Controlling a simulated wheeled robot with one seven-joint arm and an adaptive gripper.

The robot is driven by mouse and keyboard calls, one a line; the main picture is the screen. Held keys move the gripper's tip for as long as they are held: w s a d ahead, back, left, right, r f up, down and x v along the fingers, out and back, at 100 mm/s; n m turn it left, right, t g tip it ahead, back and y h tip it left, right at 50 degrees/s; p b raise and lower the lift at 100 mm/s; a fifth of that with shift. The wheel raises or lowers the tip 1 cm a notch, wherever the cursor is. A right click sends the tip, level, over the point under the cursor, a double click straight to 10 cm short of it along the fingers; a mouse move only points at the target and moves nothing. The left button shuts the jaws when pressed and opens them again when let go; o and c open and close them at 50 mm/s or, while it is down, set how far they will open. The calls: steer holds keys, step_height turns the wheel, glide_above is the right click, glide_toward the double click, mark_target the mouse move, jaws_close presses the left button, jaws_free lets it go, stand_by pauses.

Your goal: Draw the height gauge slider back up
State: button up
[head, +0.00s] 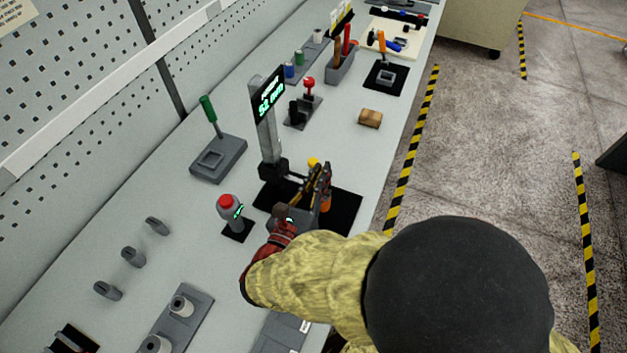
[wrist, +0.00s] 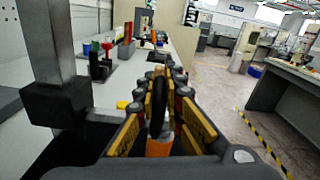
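The height gauge (head: 267,135) stands on a black mat, its display reading about 52 mm. Its dark slider block (head: 272,170) sits low on the grey column. The block also shows at the left in the wrist view (wrist: 57,103), beside my fingers. A yellow knob (head: 313,161) shows just behind my gripper (head: 318,178). In the wrist view my gripper (wrist: 165,108) has its padded fingers apart. An orange piece (wrist: 159,147) and an upright dark loop (wrist: 157,101) appear between them. I cannot tell whether either touches the pads.
A red-topped button post (head: 229,206) stands left of the gauge. A grey block with a green lever (head: 215,150) is behind it. A wooden block (head: 370,118) and a red-knobbed stand (head: 307,98) lie farther along the bench (head: 350,160). The bench's right edge is close to my arm.

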jaws_close()
steer(key=shift+r, duration=0.15)
